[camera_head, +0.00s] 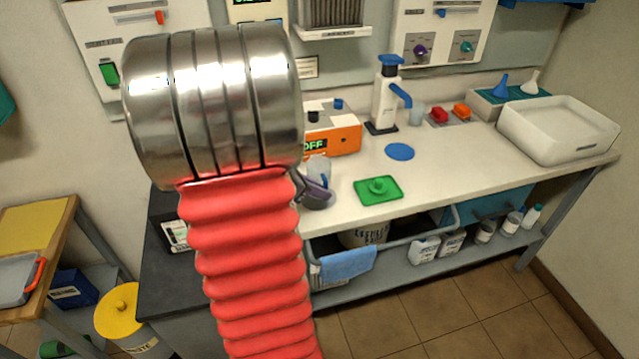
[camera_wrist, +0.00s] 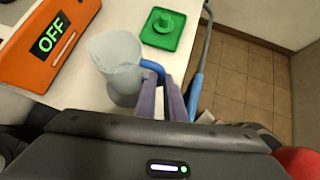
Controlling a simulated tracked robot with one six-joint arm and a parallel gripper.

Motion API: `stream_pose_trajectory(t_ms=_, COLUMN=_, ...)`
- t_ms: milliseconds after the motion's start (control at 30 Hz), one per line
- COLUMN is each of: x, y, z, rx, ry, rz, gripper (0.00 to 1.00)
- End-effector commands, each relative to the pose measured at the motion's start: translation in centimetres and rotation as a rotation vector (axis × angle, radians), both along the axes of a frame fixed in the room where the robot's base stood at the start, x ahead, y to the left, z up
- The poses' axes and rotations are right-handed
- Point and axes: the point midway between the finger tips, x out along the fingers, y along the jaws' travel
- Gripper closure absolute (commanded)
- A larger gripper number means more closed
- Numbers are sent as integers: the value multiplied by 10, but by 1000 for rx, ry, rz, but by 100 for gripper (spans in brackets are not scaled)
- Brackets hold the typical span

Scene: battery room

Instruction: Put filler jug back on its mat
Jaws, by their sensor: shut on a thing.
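The filler jug is a clear, whitish jug with a blue handle (camera_wrist: 152,68); its body (camera_wrist: 116,62) is at upper centre-left in the wrist view. My gripper (camera_wrist: 167,100) is shut on the handle with its purple fingers. In the head view the jug (camera_head: 319,168) is small and partly hidden behind my gripper (camera_head: 316,193), near the bench's front edge. I cannot tell whether its base touches the bench. A flat, round blue mat (camera_head: 400,152) lies bare on the bench, right of and behind the jug.
A green square tray with a knob (camera_head: 378,189) lies right of the jug. An orange box marked OFF (camera_head: 345,137) stands behind it. A blue-topped pump bottle (camera_head: 385,95), a cup (camera_head: 416,115) and a white basin (camera_head: 560,130) stand farther back. A rail with a blue towel (camera_head: 347,264) runs below the front edge.

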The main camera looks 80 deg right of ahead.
Motion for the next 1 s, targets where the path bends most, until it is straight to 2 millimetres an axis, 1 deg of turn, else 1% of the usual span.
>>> stream_pose_trajectory(t_ms=100, x=0, y=0, z=-8, rx=1, ry=1, rz=0, gripper=100)
stream_pose_trajectory(t_ms=233, x=0, y=0, z=-12, rx=0, ry=0, rz=0, gripper=100)
stream_pose_trajectory(t_ms=1000, x=-1, y=0, z=-17, rx=0, ry=0, rz=-3, gripper=100)
